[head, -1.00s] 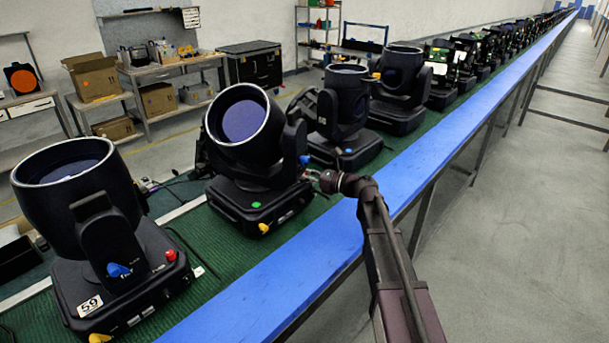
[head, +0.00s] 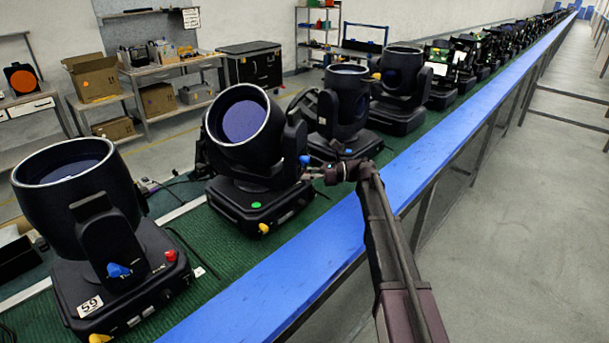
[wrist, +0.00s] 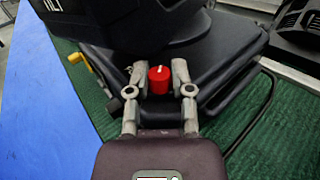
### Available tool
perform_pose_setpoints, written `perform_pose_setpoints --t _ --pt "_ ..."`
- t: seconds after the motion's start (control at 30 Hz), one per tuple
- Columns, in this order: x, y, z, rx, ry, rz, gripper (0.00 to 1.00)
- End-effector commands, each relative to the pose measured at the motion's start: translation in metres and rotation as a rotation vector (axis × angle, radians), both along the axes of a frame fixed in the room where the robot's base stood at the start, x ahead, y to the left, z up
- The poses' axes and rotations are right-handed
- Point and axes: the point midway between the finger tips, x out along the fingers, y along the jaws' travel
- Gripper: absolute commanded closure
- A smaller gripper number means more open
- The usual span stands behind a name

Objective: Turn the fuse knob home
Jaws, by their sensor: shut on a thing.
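The red fuse knob (wrist: 159,79) sits on the black base of a par can (wrist: 225,75) in the wrist view. A short pale line marks its top. My gripper (wrist: 158,75) has one finger on each side of the knob and is shut on it. In the head view my gripper (head: 312,173) reaches the right side of the second par can's base (head: 262,205). The knob it holds is hidden there behind the gripper and arm. The nearest par can (head: 120,270) has its own red knob (head: 171,255) in plain sight.
More par cans (head: 345,105) stand close behind in a row along the green belt (head: 230,265). A blue rail (head: 270,290) runs along the belt's near edge. A yellow part (wrist: 82,62) sticks out beside the base in the wrist view.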

Motion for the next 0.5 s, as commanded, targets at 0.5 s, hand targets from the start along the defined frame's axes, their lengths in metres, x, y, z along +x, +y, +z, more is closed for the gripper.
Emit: perform_pose_setpoints --t 0.5 --pt "0.0002 0.0017 -0.0002 -0.002 0.001 0.134 1.0"
